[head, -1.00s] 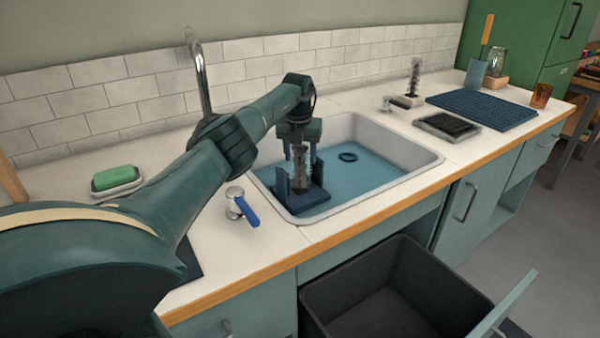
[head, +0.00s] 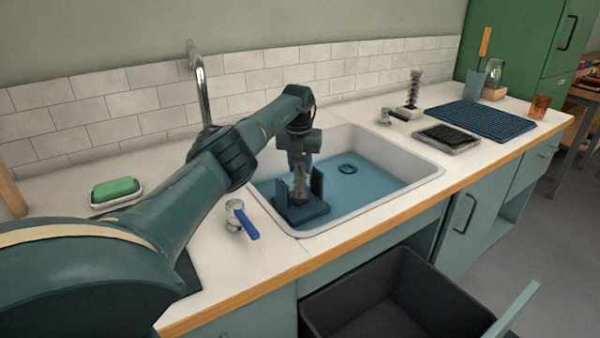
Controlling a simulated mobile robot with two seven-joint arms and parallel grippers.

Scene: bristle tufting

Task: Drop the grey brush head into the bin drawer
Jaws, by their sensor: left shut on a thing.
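My left gripper (head: 299,168) is down over the left part of the sink. It is shut on the grey brush head (head: 300,186), which stands upright in a dark blue holder (head: 303,212) on the sink floor. The gripper hides the brush head's upper part, and I cannot tell whether its lower end touches the holder. The bin drawer (head: 325,297) is pulled open below the counter, in front of the sink, with a dark bin in it. The part of the bin's inside that I see looks empty. My right gripper is out of view.
The sink (head: 405,183) has a raised white rim and holds blue water or a blue floor. A tap (head: 202,85) rises behind my arm. A blue-handled valve (head: 240,218) stands on the counter left of the sink. A green soap (head: 115,189), a tray (head: 447,138) and a blue mat (head: 482,118) lie farther off.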

